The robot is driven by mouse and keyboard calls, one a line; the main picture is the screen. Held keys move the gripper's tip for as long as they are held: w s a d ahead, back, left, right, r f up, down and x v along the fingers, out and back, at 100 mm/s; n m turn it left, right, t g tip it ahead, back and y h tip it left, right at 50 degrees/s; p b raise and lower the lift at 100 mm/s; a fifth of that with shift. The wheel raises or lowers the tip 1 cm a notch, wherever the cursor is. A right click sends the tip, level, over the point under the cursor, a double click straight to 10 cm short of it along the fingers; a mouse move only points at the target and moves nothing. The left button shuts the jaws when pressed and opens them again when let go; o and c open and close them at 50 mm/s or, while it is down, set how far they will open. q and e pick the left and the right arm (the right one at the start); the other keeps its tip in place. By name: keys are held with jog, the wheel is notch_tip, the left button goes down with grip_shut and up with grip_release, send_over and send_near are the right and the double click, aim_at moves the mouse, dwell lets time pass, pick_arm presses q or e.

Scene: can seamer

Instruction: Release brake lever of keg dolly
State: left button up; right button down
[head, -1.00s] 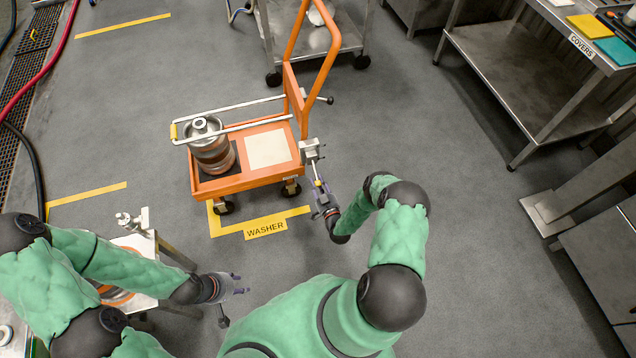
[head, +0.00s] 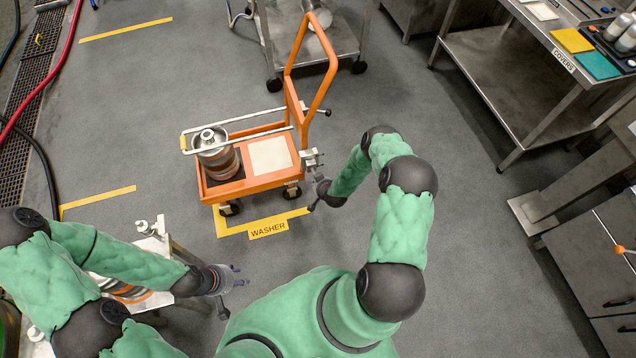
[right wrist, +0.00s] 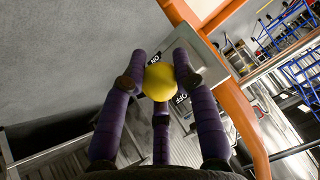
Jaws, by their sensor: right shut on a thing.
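The orange keg dolly (head: 252,184) stands by the yellow floor marking, with a steel keg (head: 217,161) upright on its left part. The grey brake bracket (head: 309,157) is on its right side, below the orange handle (head: 289,78). In the right wrist view the bracket (right wrist: 208,60) carries ON and OFF labels, and the lever's yellow knob (right wrist: 160,82) sits among my right gripper's purple fingers. My right gripper (head: 317,186) is shut on this knob, just below the bracket. The lever's shaft is mostly hidden. My left gripper (head: 237,276) is open and empty, away from the dolly.
A steel side table (head: 150,250) is at lower left, partly behind my left arm. The WASHER floor label (head: 268,230) lies before the dolly. A steel cart (head: 335,45) stands behind it and a COVERS table (head: 520,75) at right. The floor between is clear.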

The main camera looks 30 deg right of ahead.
jog(key=shift+w+r+g, duration=0.15)
jog(key=shift+r+g, duration=0.4)
jog(key=shift+g, duration=0.05)
jog(key=shift+w+r+p, duration=0.3)
jog(key=shift+r, duration=0.15)
jog(key=shift+w+d+r, duration=0.1)
jog(key=c, duration=0.9)
grip_release()
jog(key=shift+c, duration=0.2)
jog(key=shift+s, duration=0.2)
jog(key=d+v, duration=0.1)
jog(key=v, duration=1)
jog(key=shift+s+a+r, duration=0.2)
jog(key=shift+a+r, duration=0.1)
jog(key=shift+a, duration=0.2)
